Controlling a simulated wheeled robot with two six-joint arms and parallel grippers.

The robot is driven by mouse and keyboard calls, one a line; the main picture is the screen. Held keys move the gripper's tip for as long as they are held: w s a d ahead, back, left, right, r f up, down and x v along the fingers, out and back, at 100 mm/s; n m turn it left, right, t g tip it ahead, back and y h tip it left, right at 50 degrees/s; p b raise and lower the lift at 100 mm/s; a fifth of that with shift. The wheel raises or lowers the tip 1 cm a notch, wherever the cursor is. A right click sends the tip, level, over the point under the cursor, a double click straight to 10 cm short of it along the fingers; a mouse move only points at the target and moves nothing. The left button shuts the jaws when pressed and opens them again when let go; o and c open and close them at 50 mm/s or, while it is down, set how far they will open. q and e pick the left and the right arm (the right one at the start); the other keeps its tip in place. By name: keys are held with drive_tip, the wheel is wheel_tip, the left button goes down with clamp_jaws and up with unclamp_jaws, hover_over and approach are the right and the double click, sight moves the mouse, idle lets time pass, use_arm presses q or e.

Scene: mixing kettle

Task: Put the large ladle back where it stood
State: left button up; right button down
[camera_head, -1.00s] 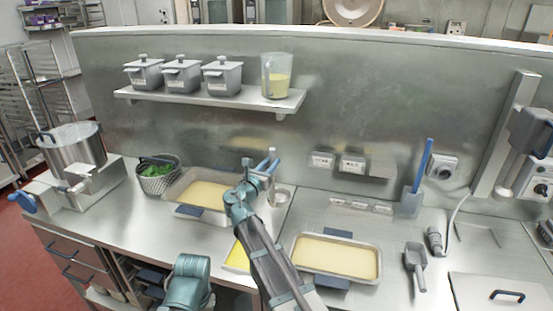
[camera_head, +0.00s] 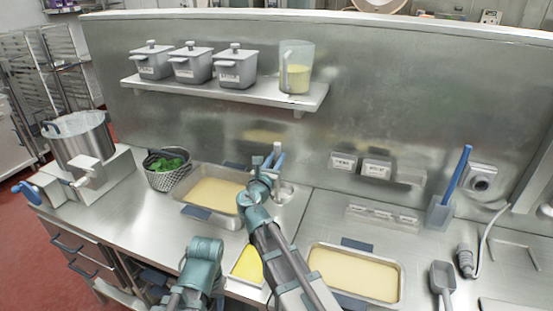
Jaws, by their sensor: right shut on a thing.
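My right gripper (camera_head: 272,163) is shut on the large ladle, near the back of the counter. Only a short pale upright end, which looks like the ladle's handle (camera_head: 277,147), shows above the fingers. Its bowl is hidden, so I cannot tell what it touches. A small round metal container (camera_head: 286,192) stands just right of and below the gripper. I cannot tell whether the ladle is in it or beside it. Part of my left arm shows at the bottom, but its gripper is not in view.
A tray of pale yellow liquid (camera_head: 183,208) lies left of my right gripper, another tray (camera_head: 402,285) at front right. A wire basket of greens (camera_head: 165,178) and a kettle (camera_head: 82,145) stand further left. A shelf (camera_head: 215,92) with tubs and a jug hangs above.

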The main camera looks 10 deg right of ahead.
wheel_tip(320, 180, down, 8)
drive_tip(key=b, duration=0.7)
drive_tip(key=shift+f+b, duration=0.2)
drive_tip(key=shift+b, duration=0.2)
drive_tip(key=shift+f+b, duration=0.3)
drive_tip(key=shift+b, duration=0.05)
drive_tip(key=shift+s, duration=0.1)
drive_tip(key=shift+c, duration=0.7)
unclamp_jaws()
drive_tip(key=v, duration=0.8)
idle(0.4)
idle(0.4)
